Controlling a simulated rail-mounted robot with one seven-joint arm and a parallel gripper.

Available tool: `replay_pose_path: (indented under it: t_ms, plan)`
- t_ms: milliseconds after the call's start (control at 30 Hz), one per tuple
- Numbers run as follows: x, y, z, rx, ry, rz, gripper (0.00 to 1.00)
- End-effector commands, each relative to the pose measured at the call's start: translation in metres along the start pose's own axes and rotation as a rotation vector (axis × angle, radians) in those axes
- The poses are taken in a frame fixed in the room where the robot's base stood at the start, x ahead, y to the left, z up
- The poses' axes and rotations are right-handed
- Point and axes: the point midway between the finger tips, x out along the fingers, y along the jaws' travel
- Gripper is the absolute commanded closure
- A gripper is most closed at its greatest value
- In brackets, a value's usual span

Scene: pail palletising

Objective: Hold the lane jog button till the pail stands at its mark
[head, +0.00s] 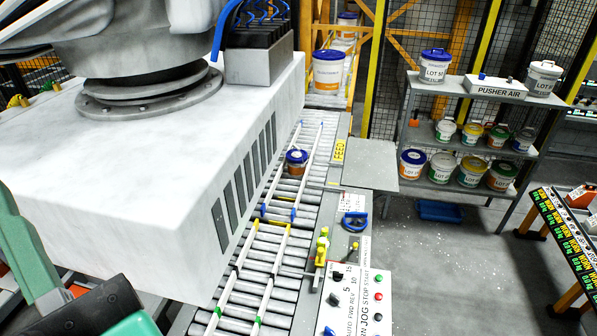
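A small pail (296,163) with a blue lid and a brown-orange body stands upright on the roller lane (284,186), between two pale guide rails. Blue, yellow and green markers sit along the rails nearer to me; I cannot tell which one is the pail's mark. The white control panel (358,292) stands right of the lane's near end. Its dark jog button (378,317) is beside the JOG lettering, below a red stop button (379,297) and a green start button (379,279). Nothing is seen touching the jog button.
A larger white pail (328,72) stands farther up the line. A yellow-green fitting (322,246) rises beside the panel. A shelf rack (472,92) with several pails stands right; floor before it is mostly clear.

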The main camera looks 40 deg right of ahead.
Motion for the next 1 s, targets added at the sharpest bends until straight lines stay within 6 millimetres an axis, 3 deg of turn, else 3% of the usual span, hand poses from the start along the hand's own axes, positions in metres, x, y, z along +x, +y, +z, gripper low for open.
replay_pose_path:
  t_ms: [33, 100, 1000]
  plan:
    - [0.0000, 0.0000, 0.0000, 0.000, 0.000, 0.000, 0.91]
    - [0.0000, 0.0000, 0.0000, 0.000, 0.000, 0.000, 1.00]
    - [0.0000, 0.0000, 0.0000, 0.000, 0.000, 0.000, 1.00]
